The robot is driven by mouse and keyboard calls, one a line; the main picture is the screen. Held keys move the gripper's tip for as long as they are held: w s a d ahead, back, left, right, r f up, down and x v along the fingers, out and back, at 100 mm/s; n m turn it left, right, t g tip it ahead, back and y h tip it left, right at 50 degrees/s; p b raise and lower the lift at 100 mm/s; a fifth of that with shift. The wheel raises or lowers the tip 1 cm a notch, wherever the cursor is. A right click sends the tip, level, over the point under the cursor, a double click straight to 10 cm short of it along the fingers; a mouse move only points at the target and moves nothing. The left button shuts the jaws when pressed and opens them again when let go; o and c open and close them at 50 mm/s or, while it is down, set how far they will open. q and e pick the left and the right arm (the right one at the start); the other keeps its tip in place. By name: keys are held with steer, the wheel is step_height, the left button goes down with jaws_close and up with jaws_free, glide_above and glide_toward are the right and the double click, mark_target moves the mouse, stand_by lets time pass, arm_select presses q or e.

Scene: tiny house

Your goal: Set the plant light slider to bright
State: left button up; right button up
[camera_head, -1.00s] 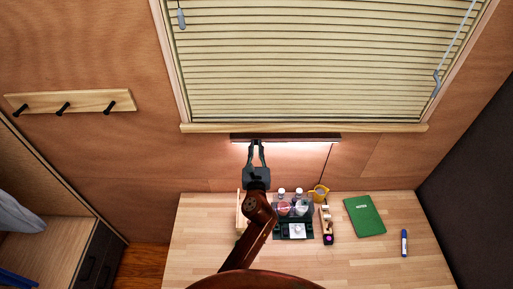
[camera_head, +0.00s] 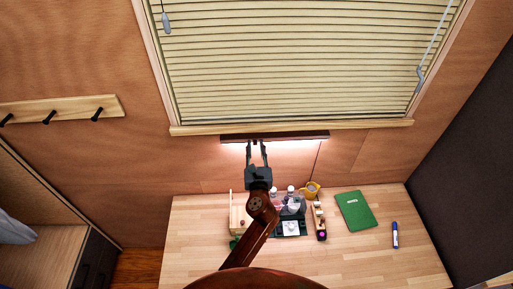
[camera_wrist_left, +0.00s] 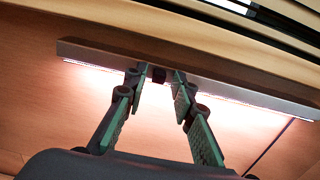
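The plant light is a long dark bar (camera_head: 300,136) under the window sill, glowing pinkish white along its underside. It also shows in the wrist view (camera_wrist_left: 235,87). A small dark slider knob (camera_wrist_left: 158,75) sits on the bar's lower front edge. My left gripper (camera_head: 256,146) points up at the bar, left of its middle. In the wrist view its fingertips (camera_wrist_left: 158,82) stand apart on either side of the knob, with small gaps visible. In the head view the knob is too small to make out. My right gripper is not in view.
Below is a wooden desk (camera_head: 340,262) with a dark tray of bottles (camera_head: 291,235), a yellow cup (camera_head: 311,189), a green book (camera_head: 356,210) and a blue marker (camera_head: 395,235). A cord hangs from the bar. Window blinds (camera_head: 300,60) are above; a hook rack (camera_head: 60,109) is at left.

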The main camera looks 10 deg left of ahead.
arm_select(q)
steer(key=shift+o, duration=0.3)
steer(key=shift+s, duration=0.1)
steer(key=v, duration=0.7)
steer(key=shift+s+d, duration=0.1)
